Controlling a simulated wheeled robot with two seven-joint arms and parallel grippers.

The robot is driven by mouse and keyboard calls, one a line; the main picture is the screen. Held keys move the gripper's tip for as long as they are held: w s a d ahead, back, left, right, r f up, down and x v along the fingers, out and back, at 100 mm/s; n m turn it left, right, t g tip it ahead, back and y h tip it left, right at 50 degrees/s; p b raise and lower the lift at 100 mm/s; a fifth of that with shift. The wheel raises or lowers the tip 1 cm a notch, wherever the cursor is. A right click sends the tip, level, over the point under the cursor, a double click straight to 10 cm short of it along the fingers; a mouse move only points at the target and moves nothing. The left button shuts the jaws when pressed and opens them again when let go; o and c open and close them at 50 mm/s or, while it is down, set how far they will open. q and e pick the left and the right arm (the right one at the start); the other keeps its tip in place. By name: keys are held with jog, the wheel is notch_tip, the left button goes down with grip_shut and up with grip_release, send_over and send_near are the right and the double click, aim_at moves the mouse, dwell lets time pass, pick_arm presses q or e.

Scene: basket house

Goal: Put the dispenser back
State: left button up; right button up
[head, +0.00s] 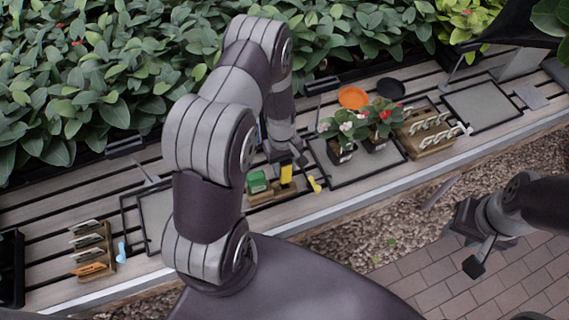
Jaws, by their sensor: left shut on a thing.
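My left gripper (287,158) is over the bench, its fingers partly hidden by my own arm and wrist. It is shut on a small upright yellow block (286,173), which looks like the dispenser. The block is over or in the right part of a low wooden holder (266,195); I cannot tell whether it touches it. A green box (258,181) sits in the left part of that holder. My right gripper (468,246) is open and empty over the paving, away from the bench.
A yellow item (314,184) lies right of the holder. Potted flowers (342,140), an orange saucer (353,97), a black saucer (390,88) and a wooden rack of labels (428,133) stand farther right. Another rack (92,255) and a blue item (121,252) are at left. Leafy plants line the back.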

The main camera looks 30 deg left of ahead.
pick_arm(q)
jog(key=shift+f, duration=0.15)
jog(key=shift+f+b, duration=0.95)
jog(key=shift+f, duration=0.2)
jog(key=shift+f+b, duration=1)
jog(key=shift+f, duration=0.25)
jog(key=shift+r, duration=0.1)
jog(key=o, duration=1)
jog(key=shift+c, duration=0.2)
jog(key=r, duration=0.4)
jog(key=a+r, duration=0.1)
jog(key=r, duration=0.3)
jog(key=w+r+b, duration=0.1)
jog(key=r, duration=0.3)
jog(key=shift+a+r, duration=0.15)
jog(key=shift+r, duration=0.15)
